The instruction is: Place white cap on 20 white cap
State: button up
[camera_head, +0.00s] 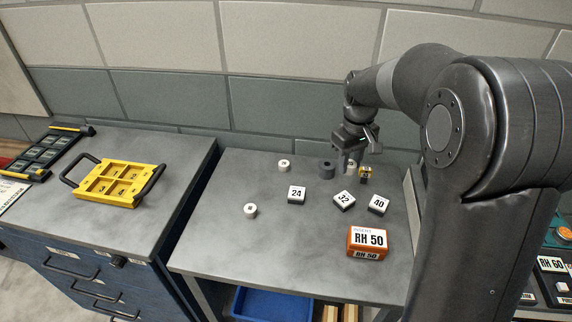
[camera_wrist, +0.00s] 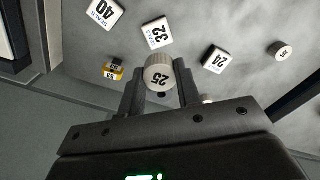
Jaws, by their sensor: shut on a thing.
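My gripper (camera_head: 353,160) is over the back right of the grey table. Its fingers (camera_wrist: 158,92) are closed on the sides of a round, pale cap marked 25 (camera_wrist: 158,76), which also shows in the head view (camera_head: 350,166). I cannot tell whether this cap touches the table. A white cap (camera_head: 284,165) stands at the back, left of the gripper, its number too small to read surely. Another white cap (camera_head: 250,210) stands at the front left, and it shows at the right of the wrist view (camera_wrist: 282,50).
A dark grey cylinder (camera_head: 327,169) stands just left of the gripper, and a small yellow-and-black piece (camera_head: 365,175) just right. White-topped blocks 24 (camera_head: 297,194), 32 (camera_head: 344,200) and 40 (camera_head: 378,204) lie in front. An orange RH 50 box (camera_head: 368,241) is nearer.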

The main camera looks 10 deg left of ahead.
jog(key=w+a, duration=0.8)
jog(key=w, duration=0.2)
send_over(284, 163)
notch_tip(284, 163, down, 7)
jog(key=shift+r, duration=0.1)
jog(key=shift+f, duration=2)
jog(key=shift+f, duration=0.1)
jog(key=o, duration=0.9)
notch_tip(284, 163, up, 12)
jog(key=shift+r, duration=0.15)
